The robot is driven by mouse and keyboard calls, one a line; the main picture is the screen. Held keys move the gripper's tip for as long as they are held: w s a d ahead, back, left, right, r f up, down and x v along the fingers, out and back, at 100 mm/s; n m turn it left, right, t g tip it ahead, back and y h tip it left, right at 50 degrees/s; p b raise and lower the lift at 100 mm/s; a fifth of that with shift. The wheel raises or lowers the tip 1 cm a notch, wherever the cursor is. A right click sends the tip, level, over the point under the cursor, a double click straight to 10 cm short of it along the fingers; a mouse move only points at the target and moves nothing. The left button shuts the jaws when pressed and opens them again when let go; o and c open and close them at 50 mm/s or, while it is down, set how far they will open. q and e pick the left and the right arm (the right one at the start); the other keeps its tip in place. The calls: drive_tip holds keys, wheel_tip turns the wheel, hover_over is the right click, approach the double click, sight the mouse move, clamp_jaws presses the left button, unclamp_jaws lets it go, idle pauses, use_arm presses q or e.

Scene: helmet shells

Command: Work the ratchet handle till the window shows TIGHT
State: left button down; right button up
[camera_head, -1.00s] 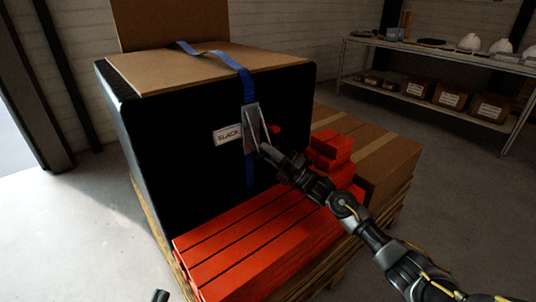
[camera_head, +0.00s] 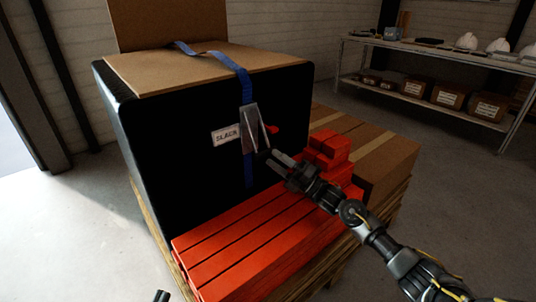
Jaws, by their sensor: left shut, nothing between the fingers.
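A metal ratchet (camera_head: 253,130) sits on a blue strap (camera_head: 246,86) against the front of a large black case (camera_head: 170,150). A red part (camera_head: 272,128) shows at the ratchet's right side. The white window label (camera_head: 226,135) left of the ratchet reads SLACK. My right gripper (camera_head: 278,161) is just below and right of the ratchet, apart from it, with its two fingers spread and nothing between them. Only a small dark tip of my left gripper (camera_head: 161,296) shows at the bottom edge, shut and far from the ratchet.
Long red blocks (camera_head: 250,240) lie in front of the case, and smaller red blocks (camera_head: 328,148) are stacked behind my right gripper. A cardboard box (camera_head: 375,150) stands right of these on the wooden pallet (camera_head: 165,245). A shelf (camera_head: 440,105) with helmets and boxes stands at the back right.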

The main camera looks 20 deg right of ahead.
drive_tip(key=v, duration=0.6)
drive_tip(key=shift+s+d+f, duration=0.2)
drive_tip(key=shift+c, duration=0.3)
